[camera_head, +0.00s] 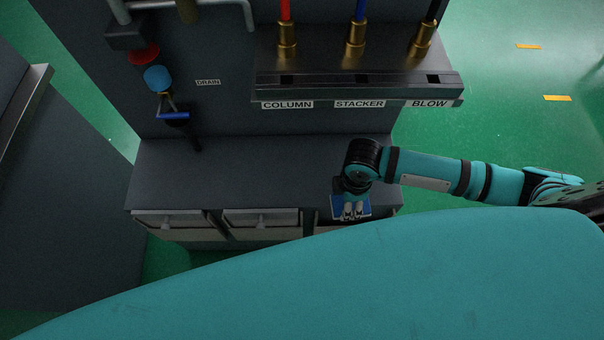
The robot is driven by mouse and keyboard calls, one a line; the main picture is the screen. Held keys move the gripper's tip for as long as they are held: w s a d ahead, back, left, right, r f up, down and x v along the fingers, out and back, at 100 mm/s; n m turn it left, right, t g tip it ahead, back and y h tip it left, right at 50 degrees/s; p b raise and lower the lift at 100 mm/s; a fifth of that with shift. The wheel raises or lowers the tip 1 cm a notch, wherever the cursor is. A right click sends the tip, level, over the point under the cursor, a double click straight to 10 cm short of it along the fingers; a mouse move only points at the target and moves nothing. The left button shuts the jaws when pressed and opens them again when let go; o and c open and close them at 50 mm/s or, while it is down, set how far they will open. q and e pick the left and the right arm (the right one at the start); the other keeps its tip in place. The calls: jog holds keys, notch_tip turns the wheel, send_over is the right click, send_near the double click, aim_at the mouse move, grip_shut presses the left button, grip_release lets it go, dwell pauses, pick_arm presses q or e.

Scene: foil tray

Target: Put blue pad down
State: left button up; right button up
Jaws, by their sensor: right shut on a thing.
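The blue pad (338,208) shows as a small blue patch around my right gripper's fingers, at the right end of the dark bench. My right gripper (353,213) points down and is shut on the blue pad, above the right-hand bench compartment. My wrist and fingers hide part of the pad. I cannot tell whether the pad touches the surface below. My left gripper is not in view.
The dark grey bench (230,170) has bare top to the left. Drawer-like compartments (262,218) line its front. Above stands a metal shelf (355,82) labelled COLUMN, STACKER and BLOW. A drain valve (158,78) hangs at left. A large teal surface fills the foreground.

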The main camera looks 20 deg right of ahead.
jog(key=b, duration=0.1)
send_over(299, 178)
jog(key=s, duration=0.1)
jog(key=shift+s+d+f, duration=0.2)
jog(key=shift+d+f, duration=0.25)
jog(key=shift+f, duration=0.2)
jog(key=shift+w+a+f, duration=0.35)
jog(key=shift+w+a, duration=0.15)
jog(key=shift+w, duration=0.2)
jog(key=shift+f, duration=0.95)
jog(key=shift+c, duration=0.5)
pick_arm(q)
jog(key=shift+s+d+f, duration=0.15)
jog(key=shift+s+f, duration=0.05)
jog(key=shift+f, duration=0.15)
pick_arm(e)
jog(key=shift+s+d+f, duration=0.1)
jog(key=shift+f, duration=0.25)
jog(key=o, duration=1.3)
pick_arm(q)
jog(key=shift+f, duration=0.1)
